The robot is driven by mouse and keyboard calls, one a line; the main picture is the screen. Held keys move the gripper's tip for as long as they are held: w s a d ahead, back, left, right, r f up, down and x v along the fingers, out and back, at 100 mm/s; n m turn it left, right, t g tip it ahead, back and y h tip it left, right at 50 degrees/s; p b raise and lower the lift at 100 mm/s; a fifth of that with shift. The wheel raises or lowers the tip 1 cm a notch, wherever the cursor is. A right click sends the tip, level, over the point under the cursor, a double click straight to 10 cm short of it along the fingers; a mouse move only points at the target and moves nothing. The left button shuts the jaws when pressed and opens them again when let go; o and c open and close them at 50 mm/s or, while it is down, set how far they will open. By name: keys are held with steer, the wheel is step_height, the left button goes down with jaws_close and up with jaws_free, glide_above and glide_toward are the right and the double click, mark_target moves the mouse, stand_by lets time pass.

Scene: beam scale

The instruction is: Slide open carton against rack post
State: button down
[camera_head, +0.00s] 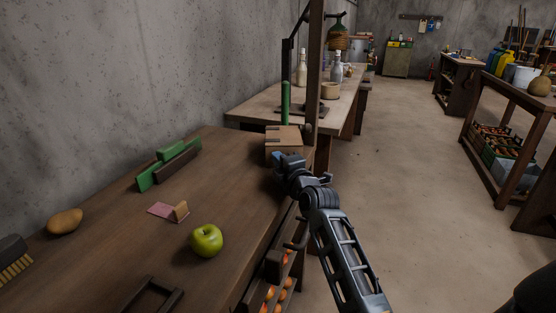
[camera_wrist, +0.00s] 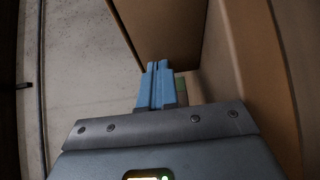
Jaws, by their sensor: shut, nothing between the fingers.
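The open carton (camera_head: 283,134), a small brown box, stands at the far right end of the wooden workbench. The rack post (camera_head: 315,75), a tall dark wooden upright, rises just behind and right of it; I cannot tell whether they touch. My gripper (camera_head: 278,156) is at the carton's near side, low by the bench's right edge, its blue fingers together and empty. In the wrist view the shut fingertips (camera_wrist: 157,68) point toward brown panels, with a lighter brown wall (camera_wrist: 232,65) close on the right. Contact with it is unclear.
A green apple (camera_head: 206,240), a pink card with a small tan wedge (camera_head: 170,211), green blocks (camera_head: 166,166) and a potato-like object (camera_head: 65,221) lie on the workbench (camera_head: 110,245). A second table (camera_head: 255,107) with bottles stands behind. Open floor (camera_head: 405,200) lies to the right.

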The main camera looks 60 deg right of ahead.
steer(key=shift+d+f+b, duration=0.25)
steer(key=shift+d+b, duration=0.3)
steer(key=shift+b, duration=0.7)
steer(key=shift+d+r+b, duration=0.25)
steer(key=shift+d+b, duration=0.1)
steer(key=shift+d, duration=0.1)
steer(key=shift+a, duration=0.2)
